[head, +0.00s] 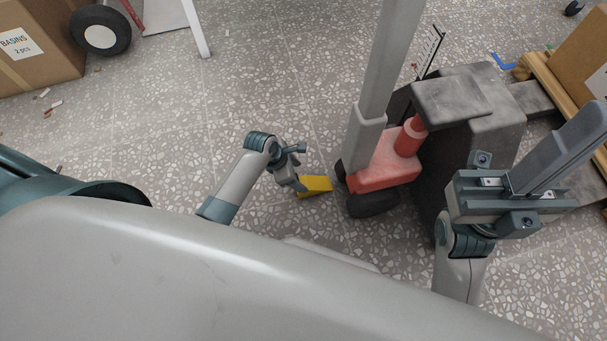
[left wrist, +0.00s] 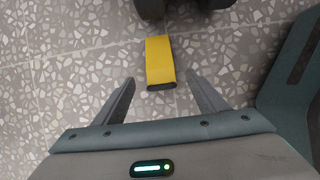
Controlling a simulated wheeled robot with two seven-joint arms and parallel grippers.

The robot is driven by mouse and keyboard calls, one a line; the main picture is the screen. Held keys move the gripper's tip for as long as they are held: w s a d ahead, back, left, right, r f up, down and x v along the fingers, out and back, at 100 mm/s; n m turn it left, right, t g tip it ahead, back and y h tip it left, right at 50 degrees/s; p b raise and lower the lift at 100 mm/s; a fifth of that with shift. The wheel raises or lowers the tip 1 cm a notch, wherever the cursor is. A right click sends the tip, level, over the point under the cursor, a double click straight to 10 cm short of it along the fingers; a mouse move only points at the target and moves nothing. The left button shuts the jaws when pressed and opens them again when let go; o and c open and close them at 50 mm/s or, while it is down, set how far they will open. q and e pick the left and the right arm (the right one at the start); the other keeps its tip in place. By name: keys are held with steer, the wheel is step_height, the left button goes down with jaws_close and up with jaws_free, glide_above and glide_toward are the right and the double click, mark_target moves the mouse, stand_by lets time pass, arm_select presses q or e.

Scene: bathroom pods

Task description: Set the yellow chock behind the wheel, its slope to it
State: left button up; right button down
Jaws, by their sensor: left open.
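The yellow chock (head: 316,186) lies on the floor just left of the pallet truck's dark front wheel (head: 373,203). My left gripper (head: 299,181) is open at the chock's left end. In the left wrist view the chock (left wrist: 159,60) lies lengthwise, its near end between the spread fingertips (left wrist: 160,82), with a gap on both sides. The dark wheel (left wrist: 185,6) shows at the top edge, beyond the chock's far end. I cannot tell which way the slope faces. My right gripper (head: 570,145) is raised over the truck's right side, its fingers together and empty.
The red and grey truck body (head: 388,170) and its tall grey handle (head: 387,60) stand right of the chock. A cardboard box (head: 40,45) and a wheeled cart (head: 103,35) are at the upper left. A wooden pallet (head: 550,85) is at the right. The floor left of the chock is clear.

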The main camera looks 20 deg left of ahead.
arm_select(q)
steer(key=shift+p+v, duration=0.4)
steer(key=shift+v, duration=0.85)
